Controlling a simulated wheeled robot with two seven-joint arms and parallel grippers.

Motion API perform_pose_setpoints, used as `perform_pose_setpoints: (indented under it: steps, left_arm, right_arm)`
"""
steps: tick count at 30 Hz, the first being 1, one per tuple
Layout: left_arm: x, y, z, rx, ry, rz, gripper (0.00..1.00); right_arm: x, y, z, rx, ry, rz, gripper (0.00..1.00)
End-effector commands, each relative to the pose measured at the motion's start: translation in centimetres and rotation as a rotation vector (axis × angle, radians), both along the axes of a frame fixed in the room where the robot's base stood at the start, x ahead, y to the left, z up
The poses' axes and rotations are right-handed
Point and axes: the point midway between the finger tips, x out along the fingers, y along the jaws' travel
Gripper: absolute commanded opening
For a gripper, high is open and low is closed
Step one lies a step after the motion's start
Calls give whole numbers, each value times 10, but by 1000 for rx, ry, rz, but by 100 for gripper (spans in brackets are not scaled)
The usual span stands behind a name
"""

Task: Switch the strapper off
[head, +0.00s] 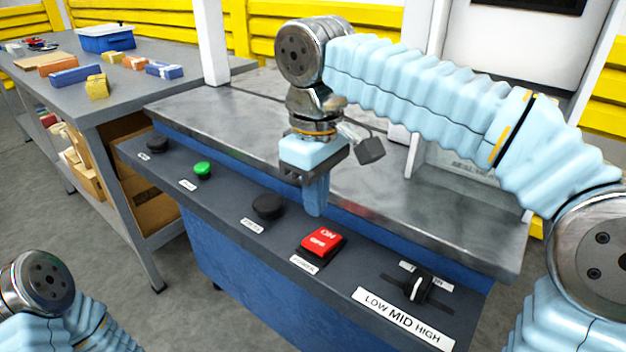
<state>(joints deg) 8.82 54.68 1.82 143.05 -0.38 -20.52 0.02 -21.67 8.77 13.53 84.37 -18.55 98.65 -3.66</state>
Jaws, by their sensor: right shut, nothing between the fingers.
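The strapper (400,205) has a grey metal top, a blue body and a dark control panel along its front edge. A red rocker switch (322,241) with white lettering sits on the panel above a label that seems to read POWER. My right gripper (315,200) points down over the panel, just behind and slightly left of the red switch. It is shut and empty, and appears apart from the switch. My left arm shows at the bottom left, but its gripper is out of view.
Left along the panel are a black button (267,206), a green button (202,170) and another dark knob (157,144). A selector knob (418,287) marked LOW MID HIGH sits right. A grey table (130,75) with small boxes and a blue bin (106,39) stands left.

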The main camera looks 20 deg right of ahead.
Motion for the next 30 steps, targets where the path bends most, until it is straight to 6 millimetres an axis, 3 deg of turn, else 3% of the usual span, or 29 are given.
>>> perform_pose_setpoints:
  steps: [1,6,12,30]
  left_arm:
    - [0,0,-11,0,-1,0,93]
    - [0,1,-36,3,-1,5,93]
    - [1,2,-45,5,-2,9,93]
    - [1,3,-49,7,-4,10,93]
  right_arm:
    - [0,0,-13,-1,1,-1,0]
    - [0,0,-36,1,0,-1,0]
    - [0,0,-51,0,0,-1,0]
    - [0,0,-58,1,0,-1,0]
